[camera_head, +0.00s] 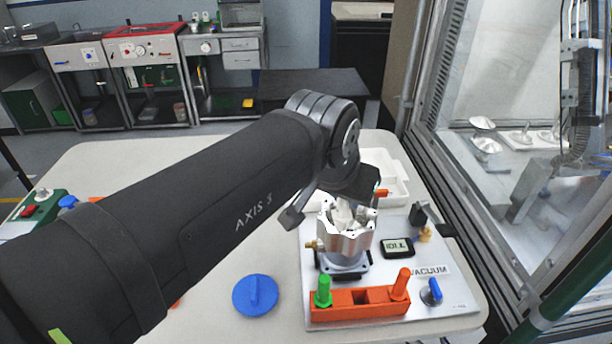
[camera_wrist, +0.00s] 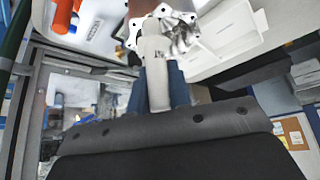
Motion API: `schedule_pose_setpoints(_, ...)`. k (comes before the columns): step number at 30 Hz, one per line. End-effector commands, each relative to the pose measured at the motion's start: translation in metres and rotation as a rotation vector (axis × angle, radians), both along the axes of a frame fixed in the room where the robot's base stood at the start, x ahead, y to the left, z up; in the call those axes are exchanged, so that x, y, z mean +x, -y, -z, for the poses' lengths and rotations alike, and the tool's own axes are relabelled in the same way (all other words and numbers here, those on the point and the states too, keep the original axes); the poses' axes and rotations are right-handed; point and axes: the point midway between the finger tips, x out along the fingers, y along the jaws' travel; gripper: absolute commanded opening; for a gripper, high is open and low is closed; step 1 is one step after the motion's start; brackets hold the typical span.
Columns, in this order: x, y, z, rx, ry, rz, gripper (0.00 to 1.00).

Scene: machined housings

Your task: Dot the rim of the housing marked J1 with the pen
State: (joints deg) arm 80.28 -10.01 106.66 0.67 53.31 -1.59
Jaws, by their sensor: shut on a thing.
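A silver housing (camera_head: 346,240) with a scalloped top rim stands upright on a grey fixture (camera_head: 344,262). Its rim also shows in the wrist view (camera_wrist: 183,33). I cannot read a J1 mark on it. My gripper (camera_wrist: 157,82) has blue fingers shut on a pale cylindrical piece (camera_wrist: 156,62) with small dark lettering, too small to read surely. Its far end overlaps the housing's rim; I cannot tell whether they touch. In the head view my wrist hides much of the gripper. A green pen-like peg (camera_head: 323,291) and an orange one (camera_head: 400,284) stand in an orange rack (camera_head: 345,310).
The rack has an empty slot between its pegs. The panel carries a display (camera_head: 397,248) and a blue knob (camera_head: 431,292). A white tray (camera_head: 395,165) stands behind.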

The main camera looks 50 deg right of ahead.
Motion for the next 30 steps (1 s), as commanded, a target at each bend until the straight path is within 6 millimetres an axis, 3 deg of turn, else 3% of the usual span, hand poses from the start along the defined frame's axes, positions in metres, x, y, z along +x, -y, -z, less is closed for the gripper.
schedule_pose_setpoints(8, 0.000, -0.001, -0.002, 0.006, -0.001, 0.000, 0.00)
schedule_pose_setpoints(30, 0.000, 0.000, -0.054, 0.002, 0.000, 0.000, 0.00)
